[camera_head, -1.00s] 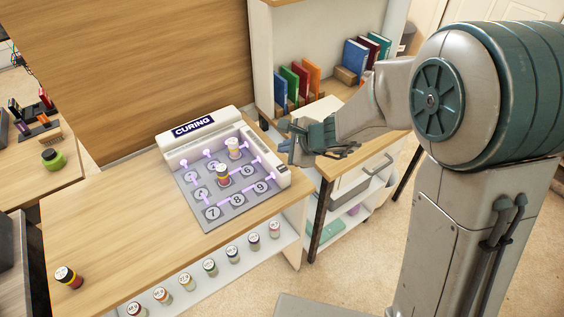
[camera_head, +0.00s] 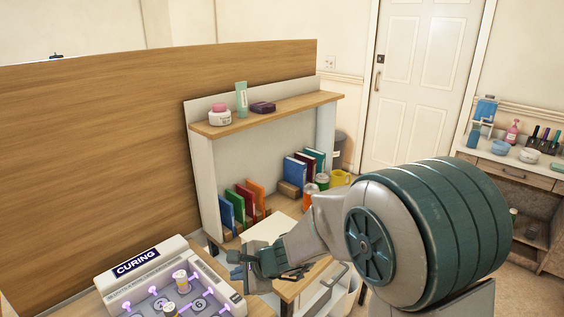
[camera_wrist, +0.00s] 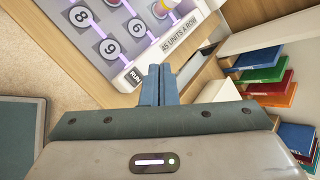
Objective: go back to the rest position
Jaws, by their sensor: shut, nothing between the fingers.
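My gripper (camera_head: 241,268) is in front of the bookshelf, at the right of the curing board (camera_head: 150,279) in the head view. In the wrist view my gripper (camera_wrist: 160,72) has its two fingers together, with nothing between them. The board's number pads and its RUN corner (camera_wrist: 134,75) lie beyond the fingertips. In the head view two small bottles stand on the board, one at the back (camera_head: 180,281) and one at the lower picture edge (camera_head: 170,309). The board's front is cut off there.
The bookshelf (camera_head: 203,187) holds several colored books, with a jar (camera_head: 219,115) and a tube (camera_head: 241,99) on top. A wooden partition (camera_head: 100,170) stands behind the board. A white door (camera_head: 423,85) and a side cabinet (camera_head: 525,168) are at the right.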

